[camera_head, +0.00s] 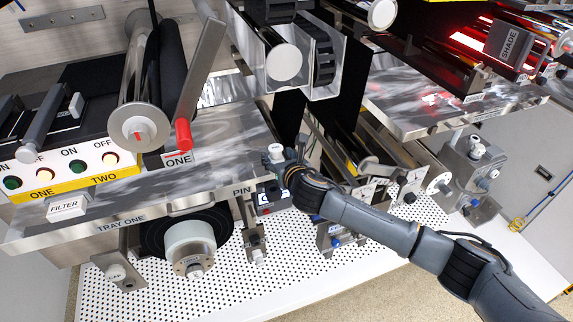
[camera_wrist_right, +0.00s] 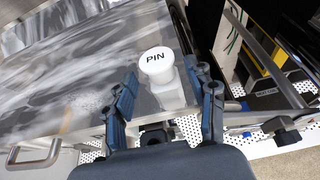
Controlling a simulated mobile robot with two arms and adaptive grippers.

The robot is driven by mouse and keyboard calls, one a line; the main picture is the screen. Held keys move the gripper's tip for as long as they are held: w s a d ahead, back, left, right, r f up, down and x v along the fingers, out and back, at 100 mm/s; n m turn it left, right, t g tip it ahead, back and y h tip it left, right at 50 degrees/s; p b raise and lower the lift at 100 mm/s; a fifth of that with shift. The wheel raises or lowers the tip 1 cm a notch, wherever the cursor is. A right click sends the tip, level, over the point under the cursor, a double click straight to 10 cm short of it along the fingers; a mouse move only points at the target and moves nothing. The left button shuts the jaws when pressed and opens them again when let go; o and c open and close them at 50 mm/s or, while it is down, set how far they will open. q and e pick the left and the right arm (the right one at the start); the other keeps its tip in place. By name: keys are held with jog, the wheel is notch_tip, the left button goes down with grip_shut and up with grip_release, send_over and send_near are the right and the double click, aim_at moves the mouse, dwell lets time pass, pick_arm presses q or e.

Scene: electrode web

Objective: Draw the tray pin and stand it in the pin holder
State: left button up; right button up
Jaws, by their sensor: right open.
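The tray pin has a round white head marked PIN (camera_wrist_right: 156,62) on a pale block-like body in the right wrist view. In the head view its white head (camera_head: 276,151) shows at the right end of the metal tray labelled TRAY ONE (camera_head: 130,207). My right gripper (camera_wrist_right: 163,80) is open, with one finger on either side of the pin's body and head; I cannot tell whether they touch it. In the head view my right gripper (camera_head: 283,172) is at the pin, partly covering the tray's corner. No pin holder is clearly identifiable. My left gripper is out of view.
A PIN label (camera_head: 242,191) is on the tray's front edge. Below are a black roll with a white hub (camera_head: 190,247), a CAP bracket (camera_head: 117,274) and a small bracket (camera_head: 256,243) on the white perforated board (camera_head: 225,285). Rollers and a metal bracket stand at the right.

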jog(key=v, duration=1.1)
jog(key=shift+s, duration=0.1)
dwell(0.4)
